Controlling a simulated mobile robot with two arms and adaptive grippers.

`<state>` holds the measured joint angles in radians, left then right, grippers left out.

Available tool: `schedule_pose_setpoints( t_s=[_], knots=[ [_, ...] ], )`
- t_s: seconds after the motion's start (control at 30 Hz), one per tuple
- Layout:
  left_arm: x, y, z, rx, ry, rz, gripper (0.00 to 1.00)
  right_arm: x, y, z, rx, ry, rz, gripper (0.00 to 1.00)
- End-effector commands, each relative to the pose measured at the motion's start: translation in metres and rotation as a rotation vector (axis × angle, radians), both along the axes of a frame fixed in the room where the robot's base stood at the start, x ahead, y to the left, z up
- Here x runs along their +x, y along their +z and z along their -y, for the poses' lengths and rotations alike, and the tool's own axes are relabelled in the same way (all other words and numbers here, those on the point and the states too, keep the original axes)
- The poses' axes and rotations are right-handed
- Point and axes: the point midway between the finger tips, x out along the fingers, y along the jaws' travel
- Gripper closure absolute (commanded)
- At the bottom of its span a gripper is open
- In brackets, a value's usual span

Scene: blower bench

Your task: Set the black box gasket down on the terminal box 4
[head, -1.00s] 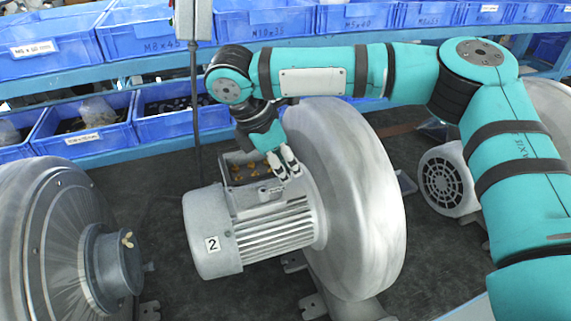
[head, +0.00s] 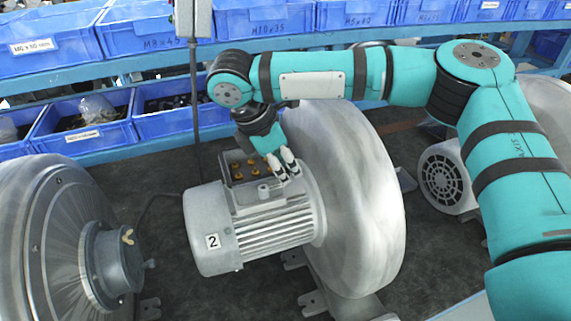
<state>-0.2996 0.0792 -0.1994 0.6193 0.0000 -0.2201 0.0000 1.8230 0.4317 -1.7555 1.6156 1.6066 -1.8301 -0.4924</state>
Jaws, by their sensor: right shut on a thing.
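My right gripper (head: 288,171) points down at the right side of an open terminal box (head: 262,193) on a grey motor marked 2. Its fingers are close together, shut on the black box gasket (head: 226,169). The gasket shows only as a thin dark edge around the box opening, mostly hard to tell from the dark inside. I cannot tell whether it touches the rim. Several brass terminals show inside. No number 4 is readable on the box. My left gripper is not in view.
A large pale blower housing (head: 365,200) stands right beside the gripper. Another blower (head: 55,240) is at the left, and a fan-covered motor (head: 445,180) at the right. Blue bins (head: 90,135) line the back. A dark vertical post (head: 194,95) rises behind the motor.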

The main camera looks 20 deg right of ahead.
Motion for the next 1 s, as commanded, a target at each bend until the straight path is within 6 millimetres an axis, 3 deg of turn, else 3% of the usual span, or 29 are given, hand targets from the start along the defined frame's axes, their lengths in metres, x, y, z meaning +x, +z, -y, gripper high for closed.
schedule_pose_setpoints(
  t_s=[0.93, 0.97, 1.0],
  knots=[
    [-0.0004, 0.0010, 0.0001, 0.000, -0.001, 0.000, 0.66, -0.0004, -0.0088, -0.0001, 0.001, 0.001, -0.001, 1.00],
    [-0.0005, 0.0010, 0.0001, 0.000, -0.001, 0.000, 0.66, -0.0004, -0.0089, -0.0001, 0.001, 0.001, -0.001, 0.83],
    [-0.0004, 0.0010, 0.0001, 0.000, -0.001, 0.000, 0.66, -0.0004, -0.0089, -0.0001, 0.001, 0.001, -0.001, 0.78]
  ],
)
